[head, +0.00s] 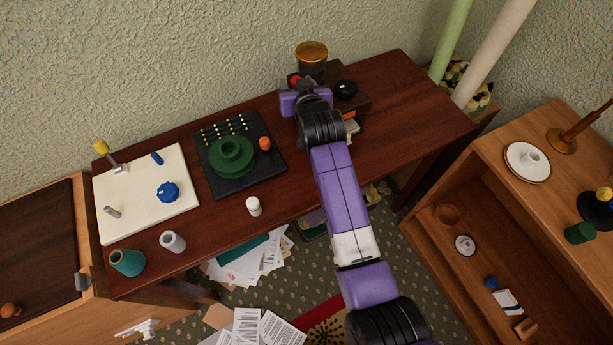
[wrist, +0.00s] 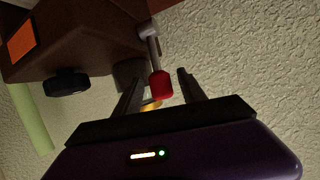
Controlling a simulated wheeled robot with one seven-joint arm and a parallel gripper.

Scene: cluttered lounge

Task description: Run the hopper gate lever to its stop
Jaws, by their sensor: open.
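The hopper gate lever shows in the wrist view as a grey rod with a red knob (wrist: 161,86), attached to the side of a dark brown housing (wrist: 95,35). My gripper (wrist: 160,77) is open, and the red knob appears between its two fingers with gaps on both sides. I cannot tell contact or exact depth. In the head view, the red knob (head: 294,80) shows just beyond my gripper (head: 297,89), at the left of the housing (head: 364,103). A dark, gold-topped container (head: 311,55) stands above; my arm hides part of the housing.
The housing carries a black knob (head: 345,90) and an orange patch (wrist: 20,42). Left on the table (head: 285,203) are a black board (head: 268,180) with a green stepped piece (head: 231,158) and a white panel (head: 138,215).

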